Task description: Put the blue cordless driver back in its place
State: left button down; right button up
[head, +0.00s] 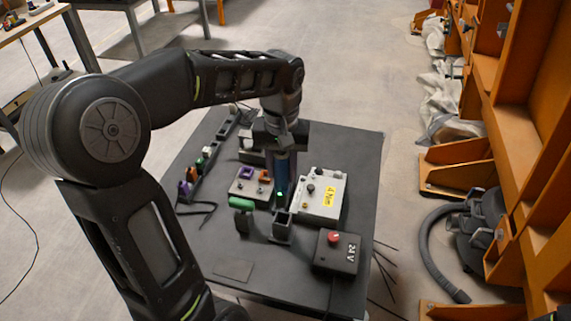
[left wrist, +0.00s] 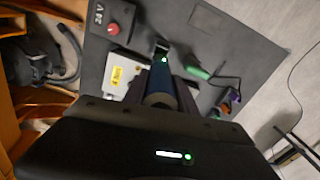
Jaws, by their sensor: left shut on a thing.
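The blue cordless driver (head: 282,172) hangs upright below my left gripper (head: 283,154), which is shut on it. In the left wrist view the driver (left wrist: 161,82) lies between the fingers, with a small green light showing. A dark open-topped holder (head: 282,228) stands on the grey table just below and in front of the driver in the head view. It also shows past the driver's end in the left wrist view (left wrist: 162,46). I cannot tell whether the driver's lower end touches the holder. My right gripper is not in view.
A green-handled tool (head: 241,204) stands left of the holder. A pale box with a yellow label (head: 320,196) is to the right, and a black 24V box with a red knob (head: 337,251) is in front right. A rack of small coloured tools (head: 200,165) runs along the table's left.

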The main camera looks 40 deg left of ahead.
pick_arm(q)
jog(key=shift+a, duration=0.1)
jog(key=shift+f, duration=0.1)
jog(key=b, duration=0.3)
send_over(282, 200)
jog(key=w+a, duration=0.1)
jog(key=shift+w+f, duration=0.15)
jog(key=shift+f, duration=1.95)
jog(key=shift+f+b, duration=3)
jog(key=shift+f, duration=0.8)
jog(key=c, duration=0.9)
grip_release()
jog(key=shift+o, duration=0.3)
